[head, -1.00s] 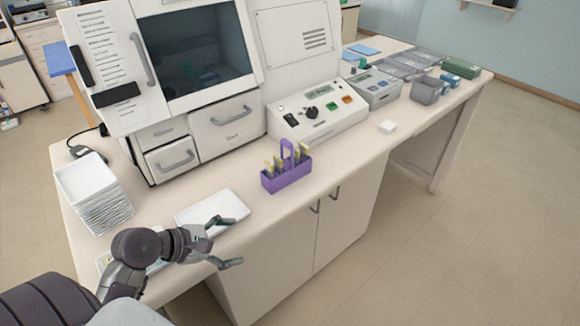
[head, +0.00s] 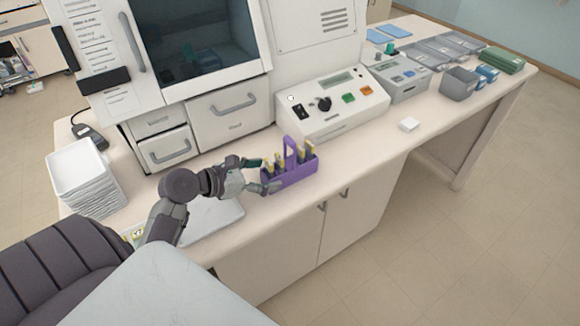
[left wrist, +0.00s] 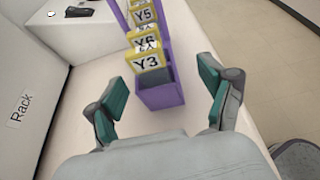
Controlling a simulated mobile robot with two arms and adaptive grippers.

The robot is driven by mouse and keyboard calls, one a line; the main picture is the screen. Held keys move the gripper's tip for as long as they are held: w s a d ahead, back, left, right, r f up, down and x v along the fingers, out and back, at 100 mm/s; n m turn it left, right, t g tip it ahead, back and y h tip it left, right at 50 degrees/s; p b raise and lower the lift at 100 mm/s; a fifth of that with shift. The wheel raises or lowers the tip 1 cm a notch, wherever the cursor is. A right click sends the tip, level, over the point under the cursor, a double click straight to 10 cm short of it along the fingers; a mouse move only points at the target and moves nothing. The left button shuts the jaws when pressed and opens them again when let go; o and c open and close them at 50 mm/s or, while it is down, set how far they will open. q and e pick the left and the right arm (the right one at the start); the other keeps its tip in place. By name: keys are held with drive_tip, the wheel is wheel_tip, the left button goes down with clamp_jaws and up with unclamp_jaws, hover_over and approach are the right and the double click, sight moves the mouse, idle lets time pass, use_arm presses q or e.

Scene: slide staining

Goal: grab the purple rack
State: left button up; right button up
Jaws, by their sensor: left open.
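The purple rack (head: 290,172) stands upright on the counter, with a tall handle loop and several yellow-labelled slides in it. In the left wrist view the rack (left wrist: 161,97) shows end-on, with labels such as Y3 and Y5 on its slides. My left gripper (head: 266,174) is open at the rack's left end. In the left wrist view its two green-padded fingers (left wrist: 162,98) are spread to either side of the rack's near end, with gaps between pads and rack. My right gripper is not in view.
A white tray (head: 222,217) lies under my left arm, and stacked white trays (head: 85,180) stand at the left. A control box (head: 335,103) and the drawer cabinet (head: 228,112) stand behind the rack.

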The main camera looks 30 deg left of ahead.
sight(278, 170)
use_arm(q)
drive_tip(key=x, duration=0.3)
drive_tip(key=shift+w+p, duration=0.25)
drive_tip(key=shift+p, duration=0.05)
drive_tip(key=x, duration=0.3)
drive_tip(key=shift+w+a+f+p, duration=0.1)
drive_tip(key=shift+w+f+p, duration=0.05)
drive_tip(key=shift+w+p, duration=0.15)
drive_tip(key=shift+w+f, duration=0.1)
drive_tip(key=shift+w, duration=0.05)
drive_tip(key=c, duration=1.1)
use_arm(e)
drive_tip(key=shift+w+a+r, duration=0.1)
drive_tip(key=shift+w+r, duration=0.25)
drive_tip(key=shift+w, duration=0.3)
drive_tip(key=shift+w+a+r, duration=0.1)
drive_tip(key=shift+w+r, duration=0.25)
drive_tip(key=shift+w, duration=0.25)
